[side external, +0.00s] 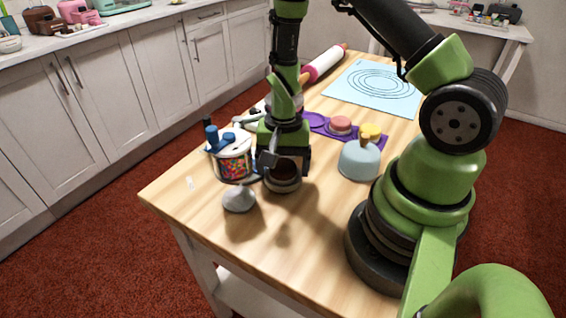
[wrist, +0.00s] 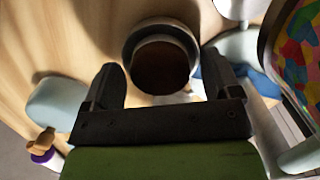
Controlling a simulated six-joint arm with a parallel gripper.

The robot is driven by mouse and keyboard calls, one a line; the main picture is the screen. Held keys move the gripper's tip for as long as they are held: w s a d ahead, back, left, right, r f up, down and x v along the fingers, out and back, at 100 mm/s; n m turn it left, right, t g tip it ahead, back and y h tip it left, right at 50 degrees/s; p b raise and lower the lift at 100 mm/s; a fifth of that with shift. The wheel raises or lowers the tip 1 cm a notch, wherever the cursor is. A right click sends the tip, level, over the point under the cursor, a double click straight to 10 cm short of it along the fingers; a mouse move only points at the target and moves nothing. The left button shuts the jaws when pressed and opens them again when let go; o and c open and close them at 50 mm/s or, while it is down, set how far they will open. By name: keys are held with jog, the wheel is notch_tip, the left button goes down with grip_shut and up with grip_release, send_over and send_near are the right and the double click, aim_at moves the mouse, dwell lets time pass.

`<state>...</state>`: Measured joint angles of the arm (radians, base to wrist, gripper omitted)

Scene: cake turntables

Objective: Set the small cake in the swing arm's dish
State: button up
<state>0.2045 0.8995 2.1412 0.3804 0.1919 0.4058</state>
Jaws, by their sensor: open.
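A small brown cake (wrist: 160,68) is in a round grey dish (wrist: 131,48), seen from above in the wrist view. In the side view the dish (side external: 283,186) stands near the front of the wooden table, the brown cake partly hidden by my gripper (side external: 284,160). My gripper (wrist: 162,78) points down over the dish with its fingers open and apart, one on each side of the cake. I see a gap between each finger and the cake. The swing arm itself is mostly hidden; a pale blue piece (wrist: 172,98) shows beside the dish.
A blue dome with a wooden knob (side external: 359,160) stands right.

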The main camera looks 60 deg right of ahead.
notch_tip(320, 180, up, 12)
notch_tip(320, 180, up, 11)
jog(key=n+t, duration=0.4)
send_over(283, 162)
jog(key=s+a, duration=0.4)
jog(key=s+a+r+n+t+y, duration=0.1)
jog(key=s+a+r+n+t, duration=0.2)
jog(key=s, duration=0.4)
notch_tip(283, 162, up, 2)
jog(key=shift+a+r+n+t, duration=0.2)
jog(key=shift+a+n+t, duration=0.15)
jog(key=shift+n, duration=0.35)
jog(key=shift+s, duration=0.1)
